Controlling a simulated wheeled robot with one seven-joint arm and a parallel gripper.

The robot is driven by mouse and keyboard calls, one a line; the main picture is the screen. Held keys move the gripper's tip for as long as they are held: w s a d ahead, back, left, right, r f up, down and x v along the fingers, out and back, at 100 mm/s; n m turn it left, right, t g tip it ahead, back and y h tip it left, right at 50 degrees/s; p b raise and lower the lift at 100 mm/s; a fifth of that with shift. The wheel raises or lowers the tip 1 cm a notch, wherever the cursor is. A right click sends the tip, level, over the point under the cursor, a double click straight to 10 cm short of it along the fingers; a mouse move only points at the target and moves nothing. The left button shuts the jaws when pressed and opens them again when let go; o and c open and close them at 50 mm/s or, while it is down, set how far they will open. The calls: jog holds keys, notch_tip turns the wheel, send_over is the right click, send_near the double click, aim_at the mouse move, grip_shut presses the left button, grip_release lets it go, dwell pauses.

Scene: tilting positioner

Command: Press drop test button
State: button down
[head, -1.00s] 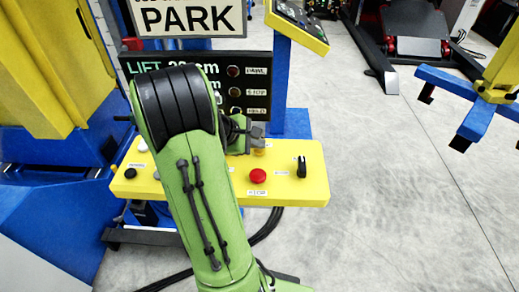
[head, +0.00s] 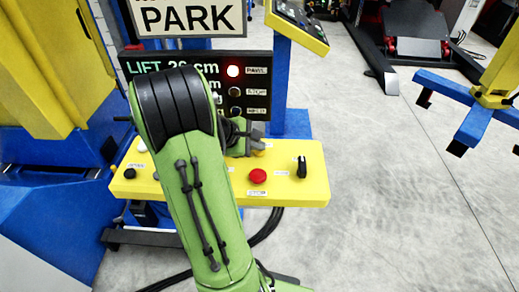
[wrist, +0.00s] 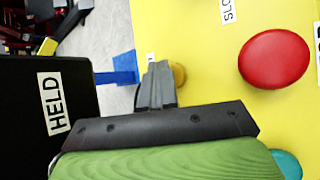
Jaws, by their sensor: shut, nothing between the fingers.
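A yellow control panel (head: 285,185) carries several buttons. A round amber button (head: 260,144) sits at its back edge, partly hidden by my gripper; it also shows in the wrist view (wrist: 179,73). My gripper (head: 256,140) is shut and empty, its fingertips right at the amber button. In the wrist view the fingers (wrist: 160,72) overlap the button's left side; I cannot tell whether they touch it. No drop test label is readable, and my arm hides part of the panel.
A red stop button (head: 257,176) and a black selector knob (head: 301,166) are on the panel's right half. A black display (head: 258,85) with PAWL, STOP and HELD lamps stands behind. A teal button (wrist: 288,163) lies close to my gripper.

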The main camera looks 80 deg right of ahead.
aim_at(257, 153)
jog(key=shift+r+p, duration=0.8)
jog(key=shift+p, duration=0.1)
jog(key=shift+r, duration=0.15)
notch_tip(257, 153, up, 5)
jog(key=p, duration=0.5)
dwell(0.4)
